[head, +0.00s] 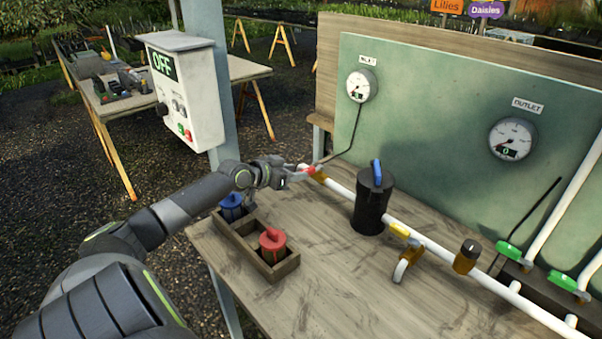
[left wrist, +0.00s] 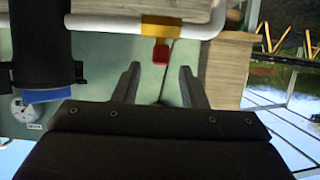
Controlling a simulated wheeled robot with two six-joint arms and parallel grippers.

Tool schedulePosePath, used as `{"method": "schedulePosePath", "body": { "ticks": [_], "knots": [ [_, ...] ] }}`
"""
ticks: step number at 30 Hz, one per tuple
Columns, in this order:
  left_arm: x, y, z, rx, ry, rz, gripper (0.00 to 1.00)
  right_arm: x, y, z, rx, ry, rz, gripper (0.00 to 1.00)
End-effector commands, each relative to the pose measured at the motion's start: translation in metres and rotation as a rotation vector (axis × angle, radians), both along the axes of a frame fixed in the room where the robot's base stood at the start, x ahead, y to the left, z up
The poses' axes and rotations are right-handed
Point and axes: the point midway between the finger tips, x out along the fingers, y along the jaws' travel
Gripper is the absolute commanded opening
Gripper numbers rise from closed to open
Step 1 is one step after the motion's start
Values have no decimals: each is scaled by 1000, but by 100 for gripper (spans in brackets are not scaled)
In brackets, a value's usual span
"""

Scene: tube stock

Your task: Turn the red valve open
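The red valve handle (head: 310,169) sits on a brass valve body (head: 319,176) at the left end of the white pipe, by the bench's back board. My left gripper (head: 300,174) reaches it from the left. In the left wrist view the red handle (left wrist: 161,52) hangs from the yellow-brown body (left wrist: 157,26). My left gripper's two fingers (left wrist: 158,80) are spread wide there, with the handle just ahead of the gap between them. The fingers do not appear to touch it. My right gripper is not in view.
A black filter canister (head: 372,205) with a blue top stands right of the valve. A wooden box (head: 287,266) with red and blue-topped items is below the arm. A control box (head: 185,90) reading OFF hangs at left. The bench front (head: 330,300) is clear.

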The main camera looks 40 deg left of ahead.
Motion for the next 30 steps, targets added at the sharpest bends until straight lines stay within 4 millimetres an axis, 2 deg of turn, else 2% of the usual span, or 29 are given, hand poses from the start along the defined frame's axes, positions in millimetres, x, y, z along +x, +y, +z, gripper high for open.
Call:
{"method": "schedulePosePath", "body": {
  "ticks": [3, 7, 19, 20, 28, 30],
  "knots": [
    [15, -1, -5, -4, -3, 2, 38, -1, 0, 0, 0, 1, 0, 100],
    [25, -2, -10, -2, -1, 1, 38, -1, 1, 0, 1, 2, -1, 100],
    [30, -3, -13, 1, 1, 0, 38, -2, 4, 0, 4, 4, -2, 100],
    [30, -3, -13, 1, 1, 0, 37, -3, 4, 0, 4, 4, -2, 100],
    [30, -3, -13, 1, 1, 0, 2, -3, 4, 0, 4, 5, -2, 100],
    [30, -3, -13, 1, 1, 0, 0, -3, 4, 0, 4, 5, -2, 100]
  ]
}}
